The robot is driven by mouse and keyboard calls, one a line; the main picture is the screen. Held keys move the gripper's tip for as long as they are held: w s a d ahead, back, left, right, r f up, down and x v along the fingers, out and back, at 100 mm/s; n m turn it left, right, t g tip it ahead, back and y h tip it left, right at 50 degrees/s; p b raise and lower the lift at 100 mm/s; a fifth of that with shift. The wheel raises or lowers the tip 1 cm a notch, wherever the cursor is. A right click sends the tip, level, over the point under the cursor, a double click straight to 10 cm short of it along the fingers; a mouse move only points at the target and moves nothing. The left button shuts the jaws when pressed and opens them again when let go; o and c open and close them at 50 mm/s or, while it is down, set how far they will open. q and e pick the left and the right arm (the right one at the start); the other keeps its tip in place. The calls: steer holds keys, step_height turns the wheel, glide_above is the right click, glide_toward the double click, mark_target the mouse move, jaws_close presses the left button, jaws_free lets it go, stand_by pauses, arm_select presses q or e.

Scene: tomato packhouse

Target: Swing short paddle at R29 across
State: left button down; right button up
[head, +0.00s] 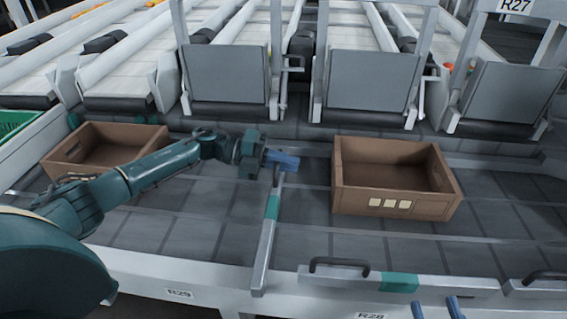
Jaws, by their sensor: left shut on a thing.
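The short paddle at R29 (267,235) is a grey bar with a teal band. It lies across the dark roller lane, from the front rail right of the R29 label (179,293) to my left gripper at its far end. My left gripper (283,160) has blue fingers and is shut on the paddle's far end; the grip itself is partly hidden by the fingers. My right gripper (437,308) shows only as two blue fingertips, spread apart, at the bottom edge, below the front rail and away from the R29 paddle.
A brown crate (395,209) with pale labels stands on the lane right of the paddle. Another brown crate (95,137) stands at the left, behind my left arm. A second paddle (398,281) with a black handle lies along the front rail by R28. Grey flaps (367,80) line the back.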

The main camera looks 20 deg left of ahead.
arm_select(q)
steer(key=shift+d, duration=0.3)
steer(key=c, duration=1.8)
jaws_free()
steer(key=shift+d, duration=0.1)
steer(key=shift+o, duration=0.2)
steer(key=shift+a, duration=0.2)
steer(key=p+v, duration=0.1)
steer(key=v, duration=1.2)
steer(key=shift+w, duration=0.1)
